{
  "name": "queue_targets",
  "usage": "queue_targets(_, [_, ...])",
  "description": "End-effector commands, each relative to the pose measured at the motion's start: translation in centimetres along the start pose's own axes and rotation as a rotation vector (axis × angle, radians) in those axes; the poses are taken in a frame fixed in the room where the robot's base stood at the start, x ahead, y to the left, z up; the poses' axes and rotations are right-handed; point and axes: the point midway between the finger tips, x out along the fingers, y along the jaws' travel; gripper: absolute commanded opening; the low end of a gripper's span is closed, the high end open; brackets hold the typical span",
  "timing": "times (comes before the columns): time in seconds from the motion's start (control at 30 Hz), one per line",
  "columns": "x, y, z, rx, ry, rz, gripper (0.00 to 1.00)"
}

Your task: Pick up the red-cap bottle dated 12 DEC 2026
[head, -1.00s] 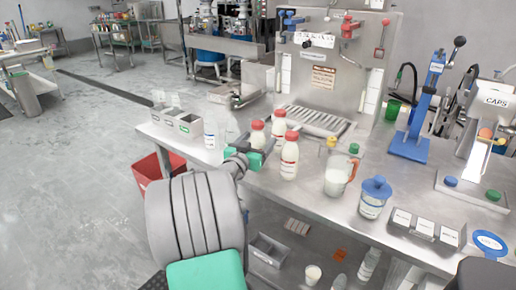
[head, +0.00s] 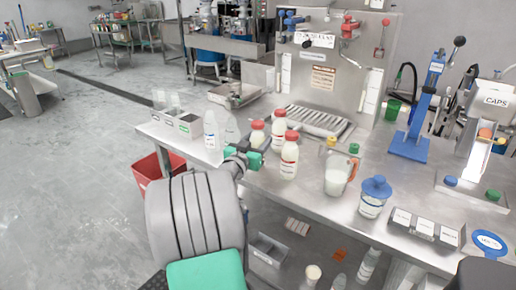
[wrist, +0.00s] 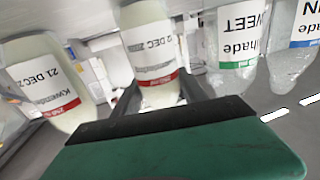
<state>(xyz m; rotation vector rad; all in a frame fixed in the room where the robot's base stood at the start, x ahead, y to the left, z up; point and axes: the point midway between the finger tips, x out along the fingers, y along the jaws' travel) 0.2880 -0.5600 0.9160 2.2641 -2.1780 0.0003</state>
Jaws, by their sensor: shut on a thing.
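Three red-cap bottles stand grouped on the steel bench: a left one (head: 257,132), a rear one (head: 279,124) and a front one (head: 289,158). My gripper (head: 251,153) is at the left one, partly hiding its lower body. In the wrist view my gripper (wrist: 163,92) is shut on a white bottle (wrist: 150,45) between its fingers. Its label reads "2 DEC 202", with the first digit and the end unclear. Another white bottle, at the left (wrist: 48,80), reads "21 DEC 20" and stands apart from the fingers. The caps are out of the wrist view.
Clear bottles, one with a green-banded label (wrist: 238,50), stand close beside the held one. A jug of milk (head: 337,180) and a blue-lidded container (head: 374,197) stand to the right. A ridged steel tray (head: 318,121) lies behind. A red bin (head: 152,175) stands below the bench's left end.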

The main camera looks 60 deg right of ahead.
Motion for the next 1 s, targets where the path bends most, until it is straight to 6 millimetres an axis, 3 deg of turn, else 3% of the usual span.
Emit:
queue_targets(0.1, [0.0, 0.0, 0.0, 0.000, -0.001, 0.000, 0.00])
queue_targets(0.4, [0.0, 0.0, -0.2, 0.001, 0.002, 0.000, 0.00])
queue_targets(0.57, [0.0, 0.0, -1.3, 0.002, 0.003, 0.000, 0.00])
queue_targets(0.7, [-0.1, 0.1, -3.9, 0.005, 0.006, 0.001, 0.00])
queue_targets(0.93, [-4.1, 3.8, -10.2, 0.007, 0.009, 0.000, 0.00])
queue_targets(1.0, [-5.7, 5.3, -10.6, 0.005, 0.006, 0.000, 0.00])
